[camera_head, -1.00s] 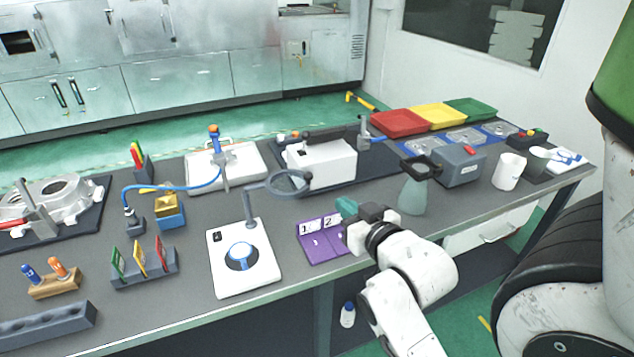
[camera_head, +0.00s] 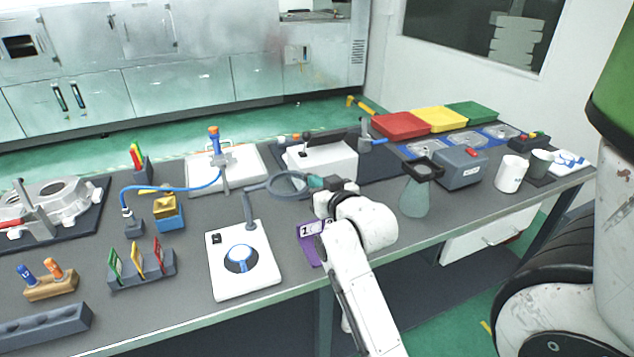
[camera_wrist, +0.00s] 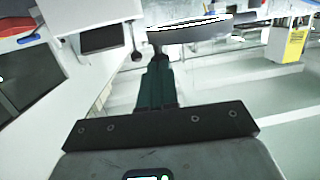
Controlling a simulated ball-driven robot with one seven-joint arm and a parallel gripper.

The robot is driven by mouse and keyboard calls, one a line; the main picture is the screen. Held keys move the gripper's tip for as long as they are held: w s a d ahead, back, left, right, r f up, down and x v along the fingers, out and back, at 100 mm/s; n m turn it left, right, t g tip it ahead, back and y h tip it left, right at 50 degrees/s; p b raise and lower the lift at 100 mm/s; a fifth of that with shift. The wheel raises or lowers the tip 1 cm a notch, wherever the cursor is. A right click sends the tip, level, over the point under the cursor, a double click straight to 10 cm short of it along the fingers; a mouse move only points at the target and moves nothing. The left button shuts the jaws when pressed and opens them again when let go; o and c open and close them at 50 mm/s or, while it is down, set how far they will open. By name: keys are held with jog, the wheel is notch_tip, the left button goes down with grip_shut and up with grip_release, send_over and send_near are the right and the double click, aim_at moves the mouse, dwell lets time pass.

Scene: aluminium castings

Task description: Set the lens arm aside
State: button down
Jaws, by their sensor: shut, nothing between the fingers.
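In the wrist view the closed fingers (camera_wrist: 158,70) point at the dark rim of the lens (camera_wrist: 190,34). I cannot tell whether they touch it.
A purple board with number tags (camera_head: 309,243) lies under my arm, partly hidden. A white box (camera_head: 320,163) stands behind the lens. A grey-green flask (camera_head: 414,195) is to the right. A card rack (camera_head: 142,271) stands left of the base plate.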

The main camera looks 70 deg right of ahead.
dwell(0.3)
jog(key=shift+w+d+p, duration=0.25)
jog(key=shift+w+d, duration=0.1)
jog(key=shift+d, duration=0.5)
jog(key=shift+w+d+p, duration=0.25)
jog(key=shift+w+d, duration=0.05)
jog(key=shift+d, duration=0.6)
jog(key=shift+w+d+p, duration=0.25)
jog(key=shift+w+d, duration=0.1)
jog(key=shift+d, duration=0.5)
jog(key=shift+r, duration=0.1)
